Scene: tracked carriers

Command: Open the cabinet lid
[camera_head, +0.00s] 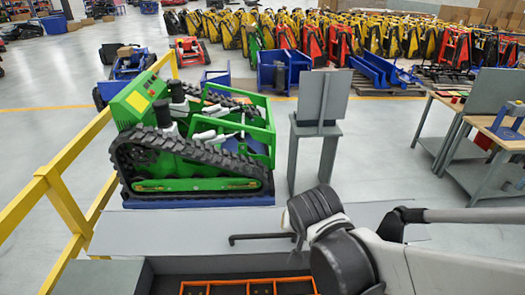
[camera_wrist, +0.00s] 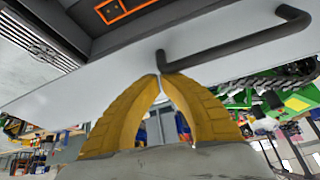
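The cabinet lid is a pale grey panel (camera_head: 180,228) (camera_wrist: 75,88). A dark bent bar handle (camera_head: 255,237) is fixed on it, and the handle (camera_wrist: 225,42) also shows in the wrist view. My gripper (camera_wrist: 161,74) has two yellow curved fingers, with their tips drawn together right at the bent end of the handle. I cannot tell whether the tips touch or pinch the handle. In the head view my dark wrist and arm hide the gripper and the handle's right end.
An orange-framed dark tray (camera_head: 250,284) lies at the near edge. A green tracked carrier (camera_head: 190,150) stands behind the lid. A yellow railing (camera_head: 60,195) runs at left, and a grey stand (camera_head: 318,125) is behind my arm.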

